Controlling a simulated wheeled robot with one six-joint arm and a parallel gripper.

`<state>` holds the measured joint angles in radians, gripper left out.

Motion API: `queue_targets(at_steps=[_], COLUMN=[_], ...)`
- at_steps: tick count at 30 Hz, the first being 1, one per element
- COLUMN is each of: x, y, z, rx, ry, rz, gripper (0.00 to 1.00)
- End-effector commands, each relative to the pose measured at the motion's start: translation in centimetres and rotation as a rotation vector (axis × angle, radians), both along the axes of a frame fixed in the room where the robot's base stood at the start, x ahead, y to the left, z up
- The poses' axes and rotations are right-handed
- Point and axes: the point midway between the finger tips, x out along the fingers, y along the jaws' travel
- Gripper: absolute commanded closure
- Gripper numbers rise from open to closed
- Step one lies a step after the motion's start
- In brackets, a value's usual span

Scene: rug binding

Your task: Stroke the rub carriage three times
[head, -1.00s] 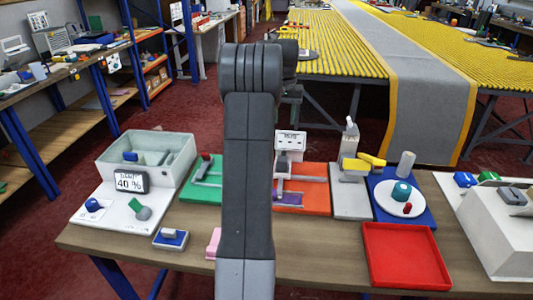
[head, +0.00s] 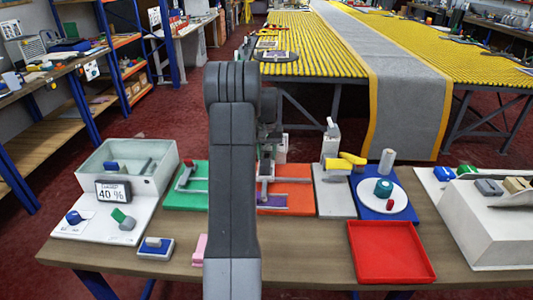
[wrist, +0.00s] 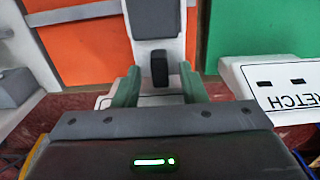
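In the wrist view, a black upright grip (wrist: 160,68) stands on a pale block with a dark grey top (wrist: 155,18), beside an orange board (wrist: 82,45). I take this to be the rub carriage, though its label is not visible. My gripper (wrist: 160,88) has green fingers on either side of the grip, apart, with gaps visible on both sides. In the head view, the orange board (head: 298,188) holds a grey rail and a purple patch (head: 270,199). My arm hides part of this, and the fingertips cannot be made out there.
A green board (head: 172,200) with a rail lies left of the orange one. A white sign reading "RETCH" upside down (wrist: 285,98) is close by in the wrist view. A grey stand with a yellow lever (head: 350,160), blue board (head: 392,214) and red tray (head: 388,276) lie right.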

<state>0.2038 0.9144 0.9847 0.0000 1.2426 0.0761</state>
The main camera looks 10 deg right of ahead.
Motion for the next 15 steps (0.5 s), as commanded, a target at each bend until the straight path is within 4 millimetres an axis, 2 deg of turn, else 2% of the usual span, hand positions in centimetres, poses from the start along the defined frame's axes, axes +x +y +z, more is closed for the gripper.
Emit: queue_targets(at_steps=[7, 13, 15], x=[0.0, 0.0, 0.0], y=[0.0, 0.01, 0.01], z=[-0.06, -0.04, -0.03], rx=[0.0, 0.0, 0.0], ry=[0.0, 0.0, 0.0], rz=[0.0, 0.0, 0.0], gripper=[0.62, 1.0, 1.0])
